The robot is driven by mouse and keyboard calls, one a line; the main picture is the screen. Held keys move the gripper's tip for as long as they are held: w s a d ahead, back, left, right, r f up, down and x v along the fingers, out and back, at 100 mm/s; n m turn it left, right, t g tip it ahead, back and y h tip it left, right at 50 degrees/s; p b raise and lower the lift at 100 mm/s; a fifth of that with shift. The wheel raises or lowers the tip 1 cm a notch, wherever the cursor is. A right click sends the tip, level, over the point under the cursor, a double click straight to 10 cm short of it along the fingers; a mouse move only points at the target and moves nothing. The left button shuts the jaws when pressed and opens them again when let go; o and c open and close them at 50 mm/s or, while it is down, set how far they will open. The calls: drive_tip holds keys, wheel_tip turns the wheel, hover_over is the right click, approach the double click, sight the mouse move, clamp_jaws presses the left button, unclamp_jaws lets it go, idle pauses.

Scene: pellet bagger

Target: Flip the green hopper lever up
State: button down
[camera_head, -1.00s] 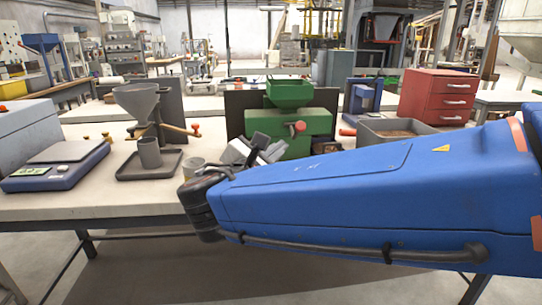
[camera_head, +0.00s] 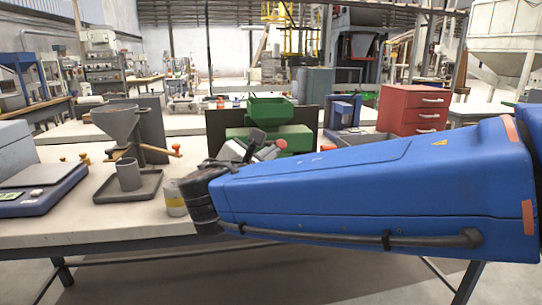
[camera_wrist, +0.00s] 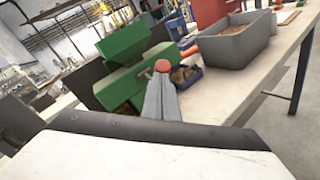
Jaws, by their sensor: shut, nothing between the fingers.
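The green hopper machine (camera_head: 268,112) stands on the bench, with a funnel-shaped top over a green body. It also shows tilted in the wrist view (camera_wrist: 122,42). Its lever ends in a red ball knob (camera_head: 281,144), just right of my gripper in the head view. In the wrist view the knob (camera_wrist: 162,66) appears right at my fingertips; I cannot tell whether they touch it. The lever's shaft is mostly hidden. My gripper (camera_wrist: 161,82) is shut and empty, its grey fingers together. In the head view my gripper (camera_head: 236,151) is partly hidden by my blue arm.
Left are a grey funnel (camera_head: 115,120) with an orange-tipped handle, a cup (camera_head: 128,175) on a tray and a blue scale (camera_head: 40,190). A small jar (camera_head: 174,198) stands by my wrist. A grey bin (camera_wrist: 235,45) and red drawers (camera_head: 412,110) are to the right.

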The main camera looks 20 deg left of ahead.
drive_tip(key=shift+w+r+g, duration=0.1)
drive_tip(key=shift+r+g, duration=0.2)
drive_tip(key=shift+r, duration=0.1)
drive_tip(key=shift+r, duration=0.2)
drive_tip(key=w+a+r+n+g+h, duration=0.2)
drive_tip(key=w+r+g, duration=0.4)
drive_tip(key=r, duration=0.3)
drive_tip(key=shift+a+r+n+g, duration=0.35)
drive_tip(key=shift+a+n+g, duration=0.2)
drive_tip(key=shift+a, duration=0.35)
drive_tip(key=shift+r, duration=0.1)
drive_tip(key=shift+r, duration=0.7)
